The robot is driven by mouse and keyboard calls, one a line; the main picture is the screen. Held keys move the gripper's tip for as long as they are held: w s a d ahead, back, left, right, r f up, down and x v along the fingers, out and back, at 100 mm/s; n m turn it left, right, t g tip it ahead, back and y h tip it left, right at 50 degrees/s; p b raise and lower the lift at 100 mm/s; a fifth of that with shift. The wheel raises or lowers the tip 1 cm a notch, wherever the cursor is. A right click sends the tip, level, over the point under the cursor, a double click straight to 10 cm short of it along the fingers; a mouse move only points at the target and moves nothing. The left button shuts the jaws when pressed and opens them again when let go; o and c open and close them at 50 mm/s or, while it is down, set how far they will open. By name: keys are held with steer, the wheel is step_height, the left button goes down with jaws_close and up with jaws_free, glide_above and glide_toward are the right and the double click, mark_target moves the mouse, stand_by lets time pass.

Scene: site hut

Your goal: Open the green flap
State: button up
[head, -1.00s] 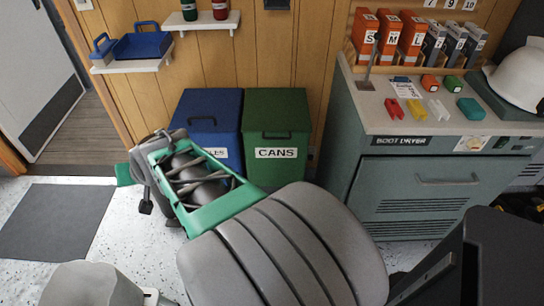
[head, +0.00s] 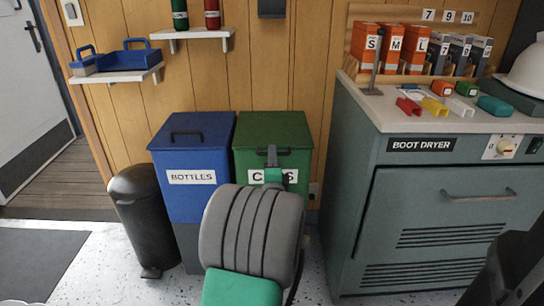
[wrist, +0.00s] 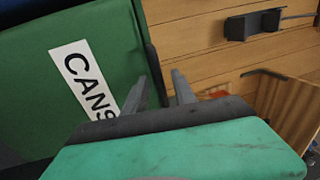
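The green flap (head: 272,131) is the lid on top of the green bin labelled CANS, against the wooden wall. It looks closed. Its dark handle is partly hidden behind my gripper (head: 271,158), which stands in front of the bin and covers part of the label. In the wrist view, the green bin (wrist: 85,40) fills the left side with its CANS label tilted. There my gripper (wrist: 160,77) shows two grey fingers apart with nothing clearly held between them, near the bin's dark edge. Whether a finger touches the lid or handle I cannot tell.
A blue BOTTLES bin (head: 193,140) stands directly left of the green one, with a black pedal bin (head: 145,220) beyond it. The boot dryer cabinet (head: 440,200) stands at the right. A shelf (head: 201,33) hangs on the wall above the bins.

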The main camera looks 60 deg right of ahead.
steer(key=shift+x, duration=0.95)
steer(key=shift+c, duration=0.2)
jaws_close()
stand_by(0.5)
